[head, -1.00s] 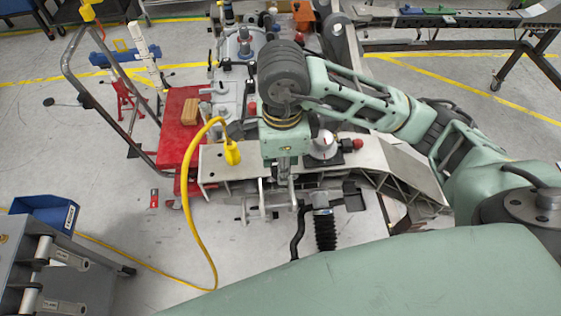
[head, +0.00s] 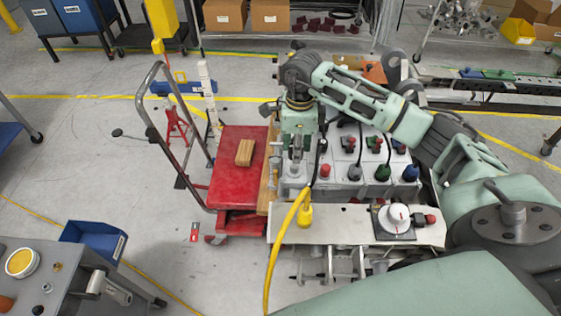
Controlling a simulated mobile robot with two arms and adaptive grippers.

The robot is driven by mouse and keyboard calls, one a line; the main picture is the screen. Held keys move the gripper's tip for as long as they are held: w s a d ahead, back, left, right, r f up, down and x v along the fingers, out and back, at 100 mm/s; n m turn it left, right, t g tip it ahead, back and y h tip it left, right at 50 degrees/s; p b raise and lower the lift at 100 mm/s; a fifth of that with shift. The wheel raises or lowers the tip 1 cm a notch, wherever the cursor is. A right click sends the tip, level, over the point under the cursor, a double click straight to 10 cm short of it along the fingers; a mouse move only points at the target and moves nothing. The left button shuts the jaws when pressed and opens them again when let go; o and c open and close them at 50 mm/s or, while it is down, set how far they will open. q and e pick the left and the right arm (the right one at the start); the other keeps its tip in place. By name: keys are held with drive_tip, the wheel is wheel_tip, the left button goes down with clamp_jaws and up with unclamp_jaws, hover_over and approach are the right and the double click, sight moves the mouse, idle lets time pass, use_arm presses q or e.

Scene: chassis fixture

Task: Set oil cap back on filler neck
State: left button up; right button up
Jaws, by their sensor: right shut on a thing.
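My right gripper (head: 295,160) points down over the left edge of the chassis assembly, beside the wooden strip and the red cart. It is shut on a small part at its fingertips, too small and too covered to make out. I cannot pick out the oil cap or the filler neck clearly; the gripper and arm cover that area. A grey-white block (head: 340,178) with red, black, green and blue caps stands just right of the gripper. My left gripper is not in view.
A metal plate (head: 335,228) in front carries a white-and-grey dial (head: 393,218) and a yellow plug (head: 305,215) with its cable. A red cart (head: 232,190) bearing a wooden block (head: 245,152) stands close left.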

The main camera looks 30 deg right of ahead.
sight(295, 167)
drive_tip(key=shift+w+d, duration=0.15)
drive_tip(key=shift+w, duration=0.25)
drive_tip(key=shift+w+f, duration=0.1)
drive_tip(key=shift+f, duration=0.05)
drive_tip(key=shift+f+b, duration=0.35)
drive_tip(key=shift+f, duration=0.1)
drive_tip(key=shift+s+f, duration=0.2)
drive_tip(key=shift+f, duration=0.15)
wheel_tip(295, 167, down, 3)
drive_tip(key=shift+b, duration=1.05)
drive_tip(key=shift+w+r, duration=0.15)
drive_tip(key=shift+r, duration=0.15)
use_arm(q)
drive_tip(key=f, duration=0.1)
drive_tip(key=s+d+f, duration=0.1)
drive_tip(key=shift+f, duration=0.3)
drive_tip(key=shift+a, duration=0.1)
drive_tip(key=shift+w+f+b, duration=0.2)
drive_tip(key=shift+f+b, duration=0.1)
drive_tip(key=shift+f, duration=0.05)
